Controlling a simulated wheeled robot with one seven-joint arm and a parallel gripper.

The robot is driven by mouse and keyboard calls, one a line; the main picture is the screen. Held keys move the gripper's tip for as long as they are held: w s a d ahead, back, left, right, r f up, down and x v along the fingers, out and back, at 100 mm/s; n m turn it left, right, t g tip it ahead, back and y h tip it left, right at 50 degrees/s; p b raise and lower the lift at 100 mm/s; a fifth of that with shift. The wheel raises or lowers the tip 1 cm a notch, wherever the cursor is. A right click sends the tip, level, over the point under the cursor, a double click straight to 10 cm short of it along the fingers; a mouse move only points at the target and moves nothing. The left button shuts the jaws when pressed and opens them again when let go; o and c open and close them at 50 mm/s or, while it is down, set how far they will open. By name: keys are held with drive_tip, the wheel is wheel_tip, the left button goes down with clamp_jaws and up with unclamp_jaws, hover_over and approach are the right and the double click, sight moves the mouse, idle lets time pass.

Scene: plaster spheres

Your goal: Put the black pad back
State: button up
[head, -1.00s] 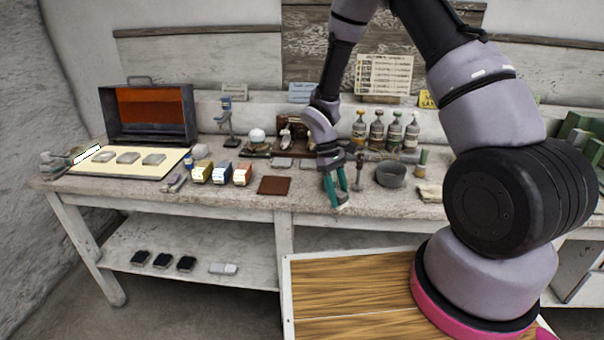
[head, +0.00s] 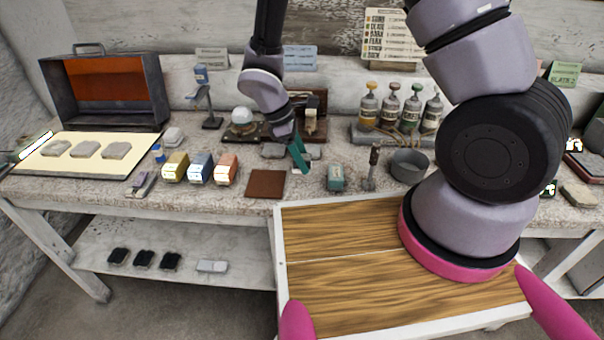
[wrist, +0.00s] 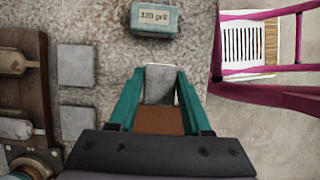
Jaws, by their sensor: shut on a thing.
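My gripper (head: 300,160) hangs low over the middle of the bench. In the wrist view its teal fingers (wrist: 160,92) are shut on a small grey block (wrist: 160,74). Brown shows between the fingers below the grey; I cannot tell whether it belongs to the block or is the mat beneath. In the head view the held block is not clear. Three black pads (head: 144,258) lie in a row on the lower shelf, left of a pale grey block (head: 212,266).
A brown square mat (head: 266,184) lies at the bench's front edge. A teal "120 grit" block (wrist: 155,19) stands right of my gripper in the head view. Grey pads (wrist: 75,65) and a wooden rack (wrist: 22,95) lie behind it. Coloured boxes (head: 200,167) stand to the left.

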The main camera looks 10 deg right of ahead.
sight(303, 185)
drive_tip(key=shift+f, duration=2.6)
drive_tip(key=shift+f, duration=0.1)
drive_tip(key=o, duration=1.2)
